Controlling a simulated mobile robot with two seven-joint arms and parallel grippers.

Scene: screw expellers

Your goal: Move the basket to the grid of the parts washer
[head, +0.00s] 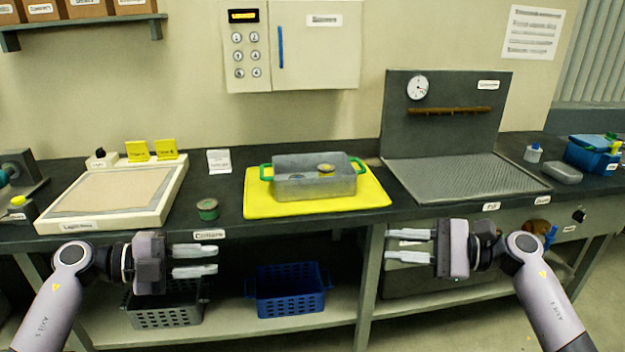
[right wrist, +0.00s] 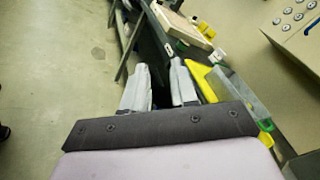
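A grey metal basket (head: 315,182) with green handles at its left and right ends sits upright on a yellow mat (head: 270,208) on the dark counter. Small round items lie inside it. The parts washer's grey ridged grid (head: 465,175) is to the right, below an upright grey back panel (head: 445,110). My left gripper (head: 218,260) is open and empty in front of the counter, left of the basket. My right gripper (head: 388,246) is open and empty in front of the counter, right of the basket. It also shows open in the right wrist view (right wrist: 160,88).
A framed light board (head: 115,195) and a green tin (head: 207,210) stand left of the mat. A blue bin (head: 592,157) and a grey lidded box (head: 563,172) are right of the grid. A blue crate (head: 290,292) and a grey crate (head: 165,310) are on the lower shelf.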

